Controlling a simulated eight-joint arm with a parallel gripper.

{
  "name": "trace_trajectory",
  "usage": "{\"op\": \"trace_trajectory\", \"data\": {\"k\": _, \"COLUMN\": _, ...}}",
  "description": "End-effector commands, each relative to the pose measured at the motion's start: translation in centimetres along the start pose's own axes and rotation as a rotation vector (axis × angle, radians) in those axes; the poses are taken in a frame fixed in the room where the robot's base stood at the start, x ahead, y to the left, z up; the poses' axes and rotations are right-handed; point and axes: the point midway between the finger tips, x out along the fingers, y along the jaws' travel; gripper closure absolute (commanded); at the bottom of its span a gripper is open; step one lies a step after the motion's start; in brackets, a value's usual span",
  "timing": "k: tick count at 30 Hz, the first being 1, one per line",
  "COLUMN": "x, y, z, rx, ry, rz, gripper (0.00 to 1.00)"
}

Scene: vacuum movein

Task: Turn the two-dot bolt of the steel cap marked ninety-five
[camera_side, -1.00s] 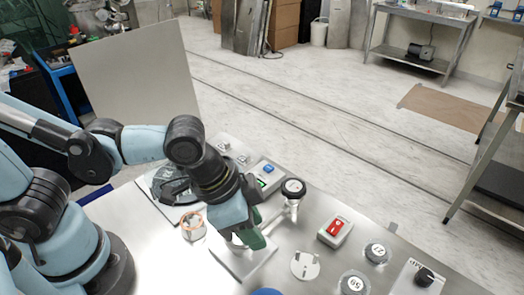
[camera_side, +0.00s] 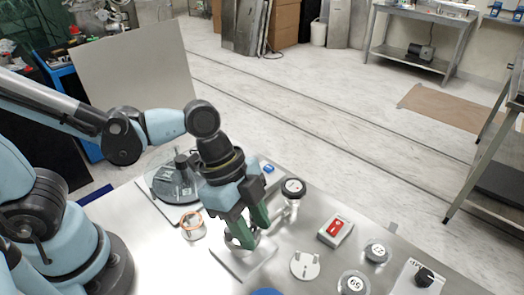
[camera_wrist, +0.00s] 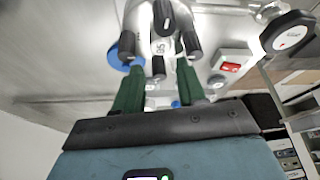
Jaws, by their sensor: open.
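A steel cap marked 95 (camera_wrist: 160,47) fills the top middle of the wrist view, with several black bolts around it, such as a left one (camera_wrist: 126,45), a right one (camera_wrist: 192,46) and a near one (camera_wrist: 158,67). I cannot make out the dots on them. In the side view the cap is mostly hidden behind my gripper, above a square steel plate (camera_side: 247,264). My gripper (camera_side: 256,236) is open, its two green fingers pointing down at the cap. In the wrist view my gripper (camera_wrist: 158,62) has its fingers apart near the close bolts; I see nothing clamped.
A round gauge (camera_side: 293,187) stands close behind my gripper. A red switch box (camera_side: 336,230), a notched pale disc (camera_side: 305,266), numbered round pieces (camera_side: 376,252) and a knob box (camera_side: 424,277) lie to the right. A copper-coloured ring (camera_side: 192,224) and a glass-covered device (camera_side: 172,183) are left.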

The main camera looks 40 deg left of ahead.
Motion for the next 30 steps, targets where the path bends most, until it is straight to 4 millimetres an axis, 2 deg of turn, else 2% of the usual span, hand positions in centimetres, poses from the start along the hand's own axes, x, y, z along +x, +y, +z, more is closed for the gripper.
{"op": "trace_trajectory", "data": {"k": 11, "x": -0.2, "y": -0.1, "z": 0.0, "rx": 0.303, "ry": 0.001, "rz": 0.127, "gripper": 0.59}}
{"op": "trace_trajectory", "data": {"k": 30, "x": -8.9, "y": -1.1, "z": -0.1, "rx": 0.295, "ry": 0.0, "rz": 0.122, "gripper": 0.59}}
